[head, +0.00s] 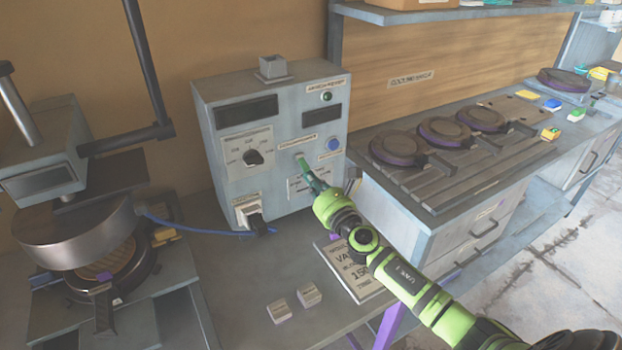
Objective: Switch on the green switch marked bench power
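A grey control box (235,195) stands against the back wall. On its front, a small light-green part (301,161) shows just below a label strip (297,143) that is too small to read; it looks like the green switch. My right gripper (308,173) reaches in from the lower right, its tip at this green part. The tip covers part of the panel there. I cannot tell whether it touches, how the switch is set, or whether the fingers are open or shut. My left gripper is not in view.
The box also carries a round green lamp (327,96), a blue button (333,144) and a black dial (253,157). A press (80,235) stands at left. Dark round plates (398,148) lie on the right bench. Two small blocks (279,311) and a printed sheet (352,275) lie in front.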

